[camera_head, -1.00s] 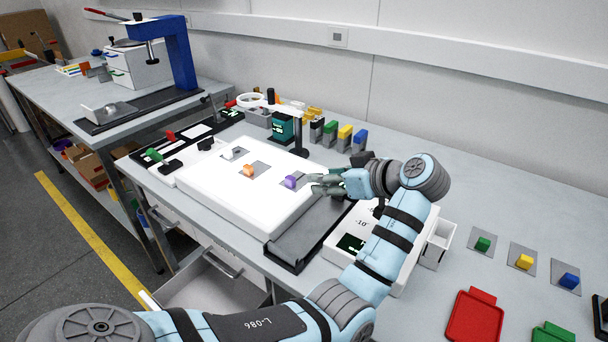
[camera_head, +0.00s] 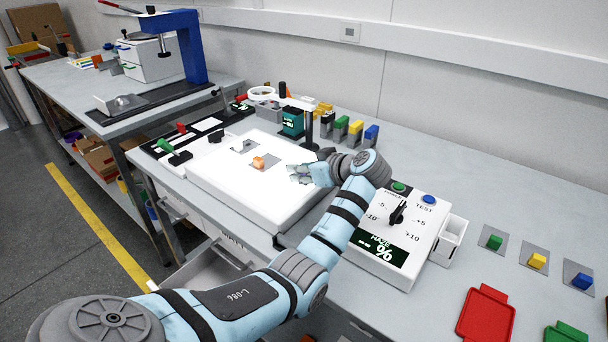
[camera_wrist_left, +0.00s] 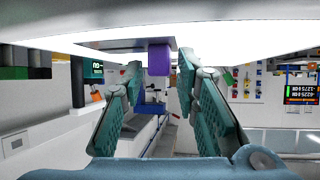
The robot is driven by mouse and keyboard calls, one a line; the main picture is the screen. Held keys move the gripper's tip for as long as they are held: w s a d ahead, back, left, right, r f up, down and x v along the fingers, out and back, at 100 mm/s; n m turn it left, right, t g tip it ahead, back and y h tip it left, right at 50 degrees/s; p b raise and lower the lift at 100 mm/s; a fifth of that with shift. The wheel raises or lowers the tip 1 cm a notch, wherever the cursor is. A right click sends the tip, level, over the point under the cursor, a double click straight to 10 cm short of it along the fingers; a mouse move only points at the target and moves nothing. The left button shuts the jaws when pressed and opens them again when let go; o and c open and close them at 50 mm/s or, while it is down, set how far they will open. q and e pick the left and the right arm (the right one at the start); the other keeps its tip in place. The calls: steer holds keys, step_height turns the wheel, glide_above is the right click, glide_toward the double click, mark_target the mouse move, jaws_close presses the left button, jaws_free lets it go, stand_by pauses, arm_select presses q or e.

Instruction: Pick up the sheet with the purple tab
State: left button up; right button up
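The purple tab (camera_wrist_left: 159,57) shows in the left wrist view, on a grey sheet (camera_wrist_left: 121,45) lying against the bright light panel. That view appears upside down. My left gripper (camera_wrist_left: 159,72) is open, with one teal finger on each side of the tab and gaps between. In the head view my left gripper (camera_head: 297,173) is low over the right part of the white light panel (camera_head: 222,185) and hides the purple tab and its sheet. A sheet with an orange tab (camera_head: 258,162) and one with a whitish tab (camera_head: 240,146) lie to its left. My right gripper is not in view.
A control box (camera_head: 385,250) with knob and display stands right of my left arm, beside a white bin (camera_head: 449,240). A dark post (camera_head: 310,130) stands behind the panel. Sheets with green, yellow and blue tabs and a red tray (camera_head: 486,313) lie at right.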

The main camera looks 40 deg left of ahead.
arm_select(q)
jaws_close()
